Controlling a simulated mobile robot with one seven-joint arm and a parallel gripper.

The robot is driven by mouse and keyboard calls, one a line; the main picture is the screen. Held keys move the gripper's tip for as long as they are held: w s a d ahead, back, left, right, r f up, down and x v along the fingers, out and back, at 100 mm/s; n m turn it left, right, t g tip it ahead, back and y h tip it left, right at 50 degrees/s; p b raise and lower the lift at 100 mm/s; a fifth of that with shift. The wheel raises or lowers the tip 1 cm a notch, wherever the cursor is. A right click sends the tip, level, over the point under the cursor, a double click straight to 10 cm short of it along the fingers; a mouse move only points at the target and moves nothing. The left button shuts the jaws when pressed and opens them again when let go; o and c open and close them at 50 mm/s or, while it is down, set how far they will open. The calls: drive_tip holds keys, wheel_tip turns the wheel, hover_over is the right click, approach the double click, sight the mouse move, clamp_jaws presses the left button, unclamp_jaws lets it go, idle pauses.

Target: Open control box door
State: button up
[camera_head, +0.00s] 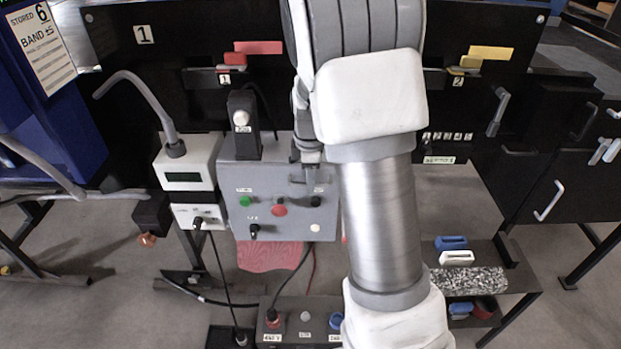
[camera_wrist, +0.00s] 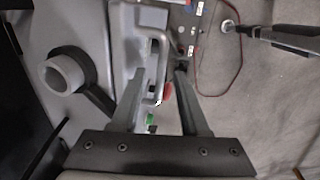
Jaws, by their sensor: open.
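The control box (camera_head: 262,180) is a grey box with a green button (camera_head: 245,201), a red button (camera_head: 279,210) and black knobs on its front. Its door appears shut, as far as I can see past my arm. A grey bar handle (camera_wrist: 161,70) shows in the wrist view, between or just beyond my fingertips. My gripper (camera_wrist: 160,74) is open, with one finger on each side of the handle in that view. I cannot tell whether the fingers touch it. In the head view my arm hides part of the box's right side.
A white meter unit (camera_head: 185,165) with a display stands left of the box. A black block (camera_head: 243,125) sits on top of the box. Cables hang below, above a lower switch box (camera_head: 290,321). A shelf (camera_head: 480,254) with blue and white items is at right.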

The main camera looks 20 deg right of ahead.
clamp_jaws()
idle(1.5)
